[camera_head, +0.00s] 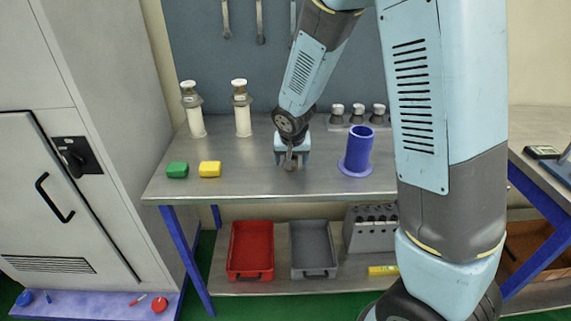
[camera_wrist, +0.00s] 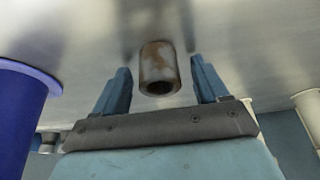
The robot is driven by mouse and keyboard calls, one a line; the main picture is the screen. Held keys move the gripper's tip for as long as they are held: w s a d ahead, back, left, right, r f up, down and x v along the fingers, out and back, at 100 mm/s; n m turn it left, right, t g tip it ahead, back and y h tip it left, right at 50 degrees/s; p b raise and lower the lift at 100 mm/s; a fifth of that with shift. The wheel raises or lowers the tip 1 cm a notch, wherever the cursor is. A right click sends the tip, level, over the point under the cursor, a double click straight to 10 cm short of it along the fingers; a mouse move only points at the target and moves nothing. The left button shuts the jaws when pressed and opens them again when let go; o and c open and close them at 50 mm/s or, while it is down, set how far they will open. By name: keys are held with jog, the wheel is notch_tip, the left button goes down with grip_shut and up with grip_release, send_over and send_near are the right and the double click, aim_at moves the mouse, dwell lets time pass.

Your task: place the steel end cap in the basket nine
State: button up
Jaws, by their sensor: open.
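A short, hollow, rust-stained metal cylinder, apparently the steel end cap (camera_wrist: 158,66), is at the steel tabletop in the wrist view. My gripper (camera_wrist: 160,75) is open, with one blue finger on each side of the cap and a visible gap at both sides. In the head view my gripper (camera_head: 291,160) is low over the middle of the workbench (camera_head: 240,185), and the cap there is mostly hidden by it. A red basket (camera_head: 236,272) and a grey basket (camera_head: 326,270) stand on the lower shelf. I see no readable number, so I cannot tell which is basket nine.
A blue flanged cylinder (camera_head: 360,148) stands close to the right of my gripper. Green (camera_head: 177,170) and yellow (camera_head: 210,169) blocks lie to the left. Two white-topped filter columns (camera_head: 242,115) stand behind. A grey holder (camera_head: 371,232) is beside the grey basket.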

grip_shut()
dwell(0.7)
